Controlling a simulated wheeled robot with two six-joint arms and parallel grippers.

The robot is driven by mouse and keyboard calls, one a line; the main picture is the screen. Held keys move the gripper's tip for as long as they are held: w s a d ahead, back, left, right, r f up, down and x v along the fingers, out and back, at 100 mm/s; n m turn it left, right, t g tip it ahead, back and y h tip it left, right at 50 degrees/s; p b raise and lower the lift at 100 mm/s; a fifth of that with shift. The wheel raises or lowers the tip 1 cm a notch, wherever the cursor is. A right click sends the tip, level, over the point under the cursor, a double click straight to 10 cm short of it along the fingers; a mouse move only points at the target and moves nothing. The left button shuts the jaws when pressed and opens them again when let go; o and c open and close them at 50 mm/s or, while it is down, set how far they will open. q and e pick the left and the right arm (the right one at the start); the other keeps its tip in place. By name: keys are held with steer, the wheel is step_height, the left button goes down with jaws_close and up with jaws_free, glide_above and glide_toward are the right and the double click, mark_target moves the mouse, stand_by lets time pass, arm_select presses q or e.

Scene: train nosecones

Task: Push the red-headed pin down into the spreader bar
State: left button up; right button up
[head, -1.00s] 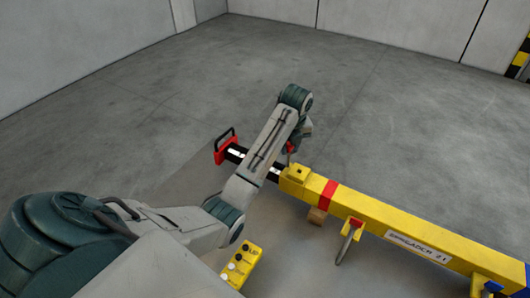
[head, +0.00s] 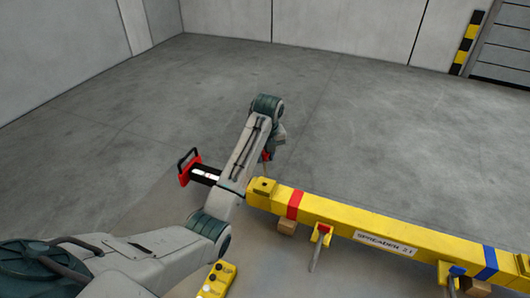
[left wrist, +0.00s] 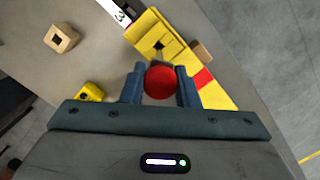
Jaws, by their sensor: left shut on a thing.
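The red-headed pin (left wrist: 160,82) shows in the left wrist view as a round red head between the two blue fingers of my left gripper (left wrist: 160,88), which is shut on it. In the head view my left gripper (head: 268,155) is mostly hidden behind its arm, with a bit of red beside it. It is above the near-left end of the yellow spreader bar (head: 340,222). The raised block (head: 262,186) on that end has a dark hole, which the left wrist view (left wrist: 160,44) shows just beyond the red head. The pin's tip is hidden. My right gripper is out of view.
A black inner bar with white marks and a red handle (head: 188,168) extends from the spreader bar's left end. A yellow button box (head: 215,280) lies in front. Wooden blocks (head: 287,228) support the bar. A red fitting (head: 322,229) is on its side. The floor behind is clear.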

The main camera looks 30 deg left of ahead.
mark_target(265, 174)
arm_select(q)
steer(key=shift+f, duration=2.15)
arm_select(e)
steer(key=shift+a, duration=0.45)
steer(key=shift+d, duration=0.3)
arm_select(q)
steer(key=shift+f, duration=0.3)
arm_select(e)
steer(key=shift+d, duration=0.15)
arm_select(q)
steer(key=shift+f, duration=0.45)
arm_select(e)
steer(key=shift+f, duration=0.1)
arm_select(q)
steer(key=shift+f, duration=0.4)
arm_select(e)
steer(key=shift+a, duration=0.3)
arm_select(q)
steer(key=shift+f+b, duration=0.3)
steer(key=shift+f, duration=0.65)
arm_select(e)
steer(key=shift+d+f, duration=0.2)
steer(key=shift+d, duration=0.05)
arm_select(q)
steer(key=shift+f+b, duration=0.3)
steer(key=shift+f, duration=1.05)
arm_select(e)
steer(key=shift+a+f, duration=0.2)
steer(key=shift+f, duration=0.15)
